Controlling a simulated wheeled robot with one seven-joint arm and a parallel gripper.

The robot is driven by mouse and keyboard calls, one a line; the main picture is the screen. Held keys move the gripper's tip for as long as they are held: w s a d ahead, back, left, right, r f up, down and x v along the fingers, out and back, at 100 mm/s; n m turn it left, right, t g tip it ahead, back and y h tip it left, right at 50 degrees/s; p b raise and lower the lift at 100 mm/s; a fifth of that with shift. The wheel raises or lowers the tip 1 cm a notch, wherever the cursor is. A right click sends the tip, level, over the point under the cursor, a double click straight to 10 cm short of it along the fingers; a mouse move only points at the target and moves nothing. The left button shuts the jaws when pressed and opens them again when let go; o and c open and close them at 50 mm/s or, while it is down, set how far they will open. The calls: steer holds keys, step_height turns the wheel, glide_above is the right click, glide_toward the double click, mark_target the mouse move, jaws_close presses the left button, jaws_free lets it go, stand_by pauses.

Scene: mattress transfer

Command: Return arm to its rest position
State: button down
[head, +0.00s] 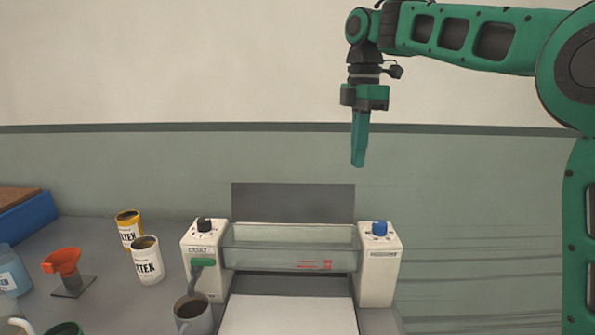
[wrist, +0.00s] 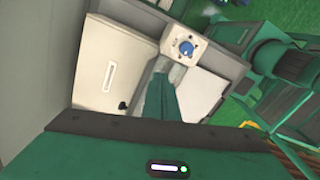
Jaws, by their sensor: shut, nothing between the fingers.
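My green arm reaches in from the right in the head view, with its upper link roughly level. My gripper (head: 358,163) hangs from it, pointing down, high in front of the wall. Its fingers are shut with nothing between them. It is above and apart from the machine with the clear glass front (head: 290,247). In the wrist view the shut fingers (wrist: 166,75) point towards the machine's blue-knob end (wrist: 184,47). No rest marker shows in either view.
The machine has a black knob (head: 204,225) and a blue knob (head: 379,228). A blue box (head: 28,217) is far left. The air around my gripper is clear.

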steer(key=s+d+f+m, duration=0.5)
steer(key=s+d+m, duration=0.3)
steer(key=d, duration=0.2)
steer(key=s+d+f+m, duration=0.5)
steer(key=s+d+m, duration=0.3)
steer(key=d, duration=0.2)
steer(key=s+d+f+m, duration=0.3)
steer(key=s+f+m, duration=0.2)
steer(key=s+f, duration=0.2)
steer(key=s+d+f+m, duration=0.4)
steer(key=s+f+m, duration=0.2)
steer(key=s, duration=0.6)
steer(key=shift+s+d+f+t, duration=0.25)
steer(key=shift+f+t, duration=0.05)
steer(key=shift+f, duration=0.1)
steer(key=shift+w+f, duration=0.25)
steer(key=shift+w, duration=0.4)
